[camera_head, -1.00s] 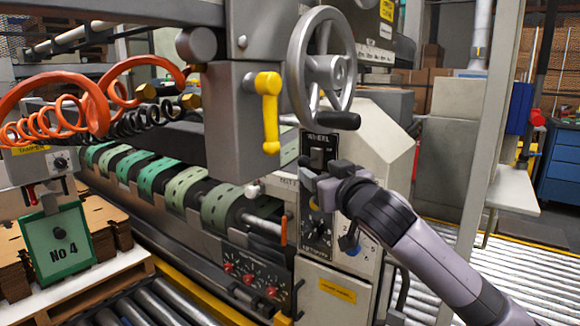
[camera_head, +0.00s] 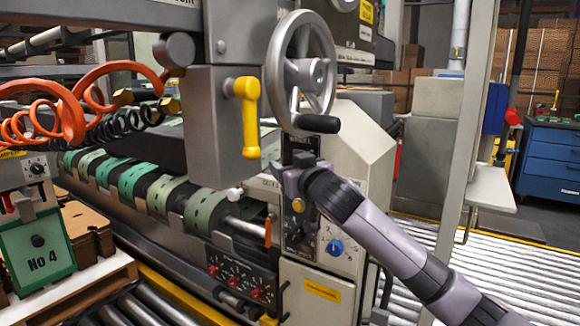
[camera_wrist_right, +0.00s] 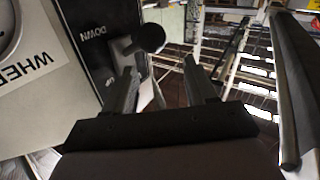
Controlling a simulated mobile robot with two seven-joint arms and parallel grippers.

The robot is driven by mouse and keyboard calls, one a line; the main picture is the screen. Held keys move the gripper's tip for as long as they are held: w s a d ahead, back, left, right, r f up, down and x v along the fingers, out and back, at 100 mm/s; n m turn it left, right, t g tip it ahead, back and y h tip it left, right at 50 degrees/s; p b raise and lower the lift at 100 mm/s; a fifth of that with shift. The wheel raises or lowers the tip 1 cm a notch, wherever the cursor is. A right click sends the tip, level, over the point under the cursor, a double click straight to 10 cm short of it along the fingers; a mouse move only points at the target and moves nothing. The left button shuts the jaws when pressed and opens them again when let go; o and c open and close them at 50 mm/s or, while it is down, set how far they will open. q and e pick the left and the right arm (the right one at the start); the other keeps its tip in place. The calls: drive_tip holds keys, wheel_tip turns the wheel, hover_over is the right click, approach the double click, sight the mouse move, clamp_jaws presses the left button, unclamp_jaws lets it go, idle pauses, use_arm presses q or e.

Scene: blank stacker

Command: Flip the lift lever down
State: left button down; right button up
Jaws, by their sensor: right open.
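In the right wrist view a lever with a round black knob (camera_wrist_right: 150,38) stands on a black plate (camera_wrist_right: 98,42) marked DOWN; I take it for the lift lever. My right gripper (camera_wrist_right: 160,70) is open and empty. The knob shows just beyond its fingertips, nearer the left one in the picture; I cannot tell whether they touch. In the head view my right gripper (camera_head: 289,180) is at the upper front of the control panel (camera_head: 345,262) and hides the lever. My left gripper is not in view.
A steel handwheel (camera_head: 302,72) with a black handle (camera_head: 317,124) hangs close above my right gripper. A yellow lever (camera_head: 249,115) sits on the grey housing to its left. A blue knob (camera_head: 334,247) is below. A grey post (camera_head: 470,130) stands to the right.

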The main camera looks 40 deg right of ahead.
clamp_jaws()
idle(0.8)
idle(0.4)
unclamp_jaws()
drive_tip(key=shift+s, duration=0.15)
drive_tip(key=s+a, duration=0.1)
drive_tip(key=s, duration=0.5)
drive_tip(key=shift+s+a+b, duration=0.2)
drive_tip(key=shift+s+b, duration=0.1)
drive_tip(key=shift+s, duration=0.1)
